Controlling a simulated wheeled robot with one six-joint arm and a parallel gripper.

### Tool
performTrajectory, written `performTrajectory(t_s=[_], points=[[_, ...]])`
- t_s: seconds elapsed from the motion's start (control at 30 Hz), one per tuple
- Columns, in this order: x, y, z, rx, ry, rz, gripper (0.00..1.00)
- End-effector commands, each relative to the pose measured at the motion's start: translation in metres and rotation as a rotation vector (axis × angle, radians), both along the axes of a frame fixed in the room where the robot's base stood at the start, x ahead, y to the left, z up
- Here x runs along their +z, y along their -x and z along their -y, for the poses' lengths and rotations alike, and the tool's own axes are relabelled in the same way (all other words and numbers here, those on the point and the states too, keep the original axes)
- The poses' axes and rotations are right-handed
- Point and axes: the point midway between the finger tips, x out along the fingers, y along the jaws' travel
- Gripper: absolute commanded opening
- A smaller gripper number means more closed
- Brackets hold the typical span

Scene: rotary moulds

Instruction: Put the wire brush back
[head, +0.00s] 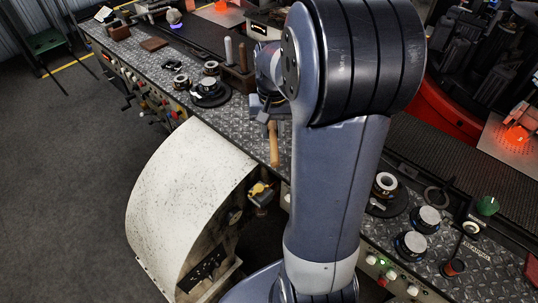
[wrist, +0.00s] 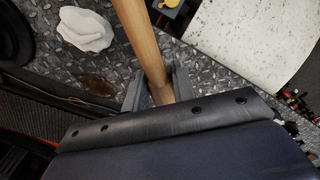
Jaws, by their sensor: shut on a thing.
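The wire brush (head: 274,145) shows as a light wooden handle hanging below my gripper (head: 269,112) in the head view, over the near edge of the diamond-plate bench. In the wrist view, the handle (wrist: 143,40) runs from the top edge down between the fingers of my gripper (wrist: 155,90), which are shut on it. The bristle end cannot be made out in either view. My arm hides part of the bench in the head view.
A brown block with upright pieces (head: 238,79) stands on the bench just left of my gripper. Round dark fittings (head: 209,92) lie further left. A crumpled white cloth (wrist: 86,30) lies on the plate. A curved white housing (head: 185,190) stands in front of the bench.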

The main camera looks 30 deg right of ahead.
Motion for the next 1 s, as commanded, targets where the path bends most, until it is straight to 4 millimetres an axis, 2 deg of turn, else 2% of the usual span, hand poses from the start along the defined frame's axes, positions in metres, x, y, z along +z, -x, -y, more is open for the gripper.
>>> performTrajectory(t_s=[0.2,0.6,1.0], points=[[-0.041,0.002,0.000,-0.001,-0.002,-0.006,0.01],[-0.088,0.001,0.000,0.000,-0.001,-0.005,0.01],[-0.096,0.001,0.000,0.000,0.000,-0.001,0.01]])
